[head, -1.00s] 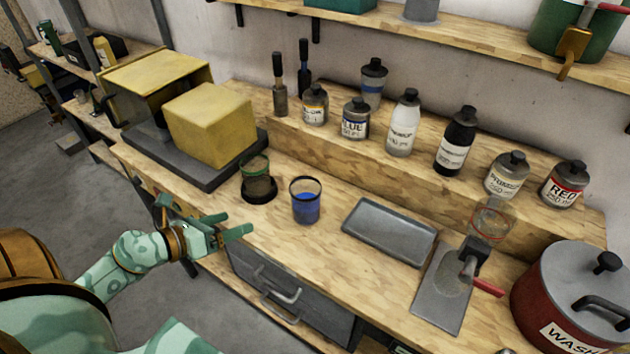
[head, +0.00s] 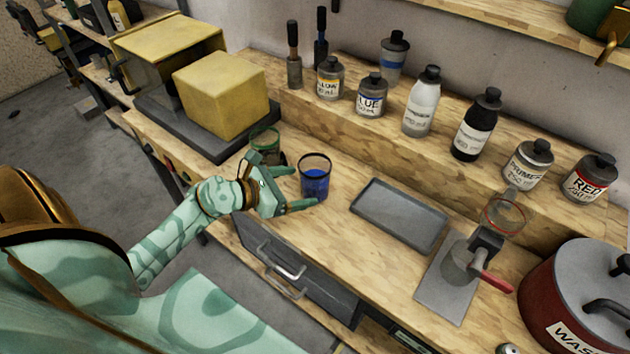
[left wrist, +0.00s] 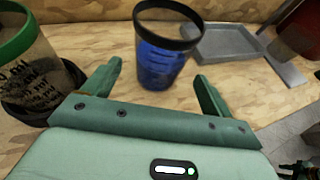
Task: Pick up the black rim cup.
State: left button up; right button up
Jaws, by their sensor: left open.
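The black rim cup (head: 314,179) stands upright on the wooden bench. It is clear with blue contents and a black rim. It also shows in the left wrist view (left wrist: 163,62), just beyond the fingertips and between their lines. My left gripper (head: 301,188) is open and empty, its two fingers pointing at the cup from the left. In the left wrist view the fingers (left wrist: 158,80) are spread on either side of the cup's lower part; I cannot tell whether they touch it.
A green rim cup (head: 264,141) stands close behind my left gripper, partly hidden; it also shows in the left wrist view (left wrist: 32,75). A grey tray (head: 400,214) lies right of the black rim cup. Several bottles line the raised step behind. A red pot (head: 577,300) stands far right.

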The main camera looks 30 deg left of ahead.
pick_arm(q)
jog(key=x, duration=0.6)
jog(key=shift+a+b, duration=0.1)
jog(key=shift+b, duration=0.2)
jog(key=shift+r, duration=0.1)
jog(key=c, duration=1.2)
